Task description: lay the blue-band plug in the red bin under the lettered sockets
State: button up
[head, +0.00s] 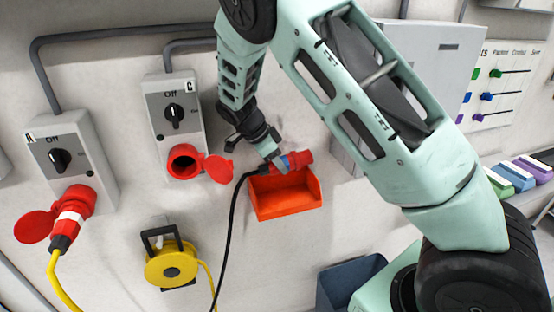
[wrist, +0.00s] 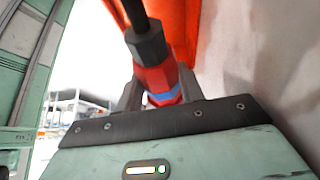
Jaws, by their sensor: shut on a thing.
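The blue-band plug (head: 298,160) is red with a blue band and a black cable. My gripper (head: 278,162) is shut on it at the upper rim of the red bin (head: 289,212). In the wrist view the plug (wrist: 156,80) lies between the two fingers (wrist: 160,92), with the blue band near the palm. The red bin (wrist: 180,22) shows behind it. The bin is fixed to the wall to the lower right of socket C (head: 175,115). Socket A (head: 68,155) is farther left. Whether the plug touches the bin I cannot tell.
A plug with a white band (head: 72,212) sits in socket A, with a yellow cable. Socket C's red cover (head: 218,168) hangs open left of my gripper. A yellow cable reel (head: 172,268) hangs below. The black cable (head: 228,240) hangs left of the bin. A grey cabinet (head: 430,60) stands right.

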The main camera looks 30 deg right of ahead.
jog(key=shift+f+b, duration=3.4)
jog(key=shift+f, duration=2.05)
jog(key=o, duration=0.6)
jog(key=o, duration=0.7)
jog(key=shift+c, duration=0.2)
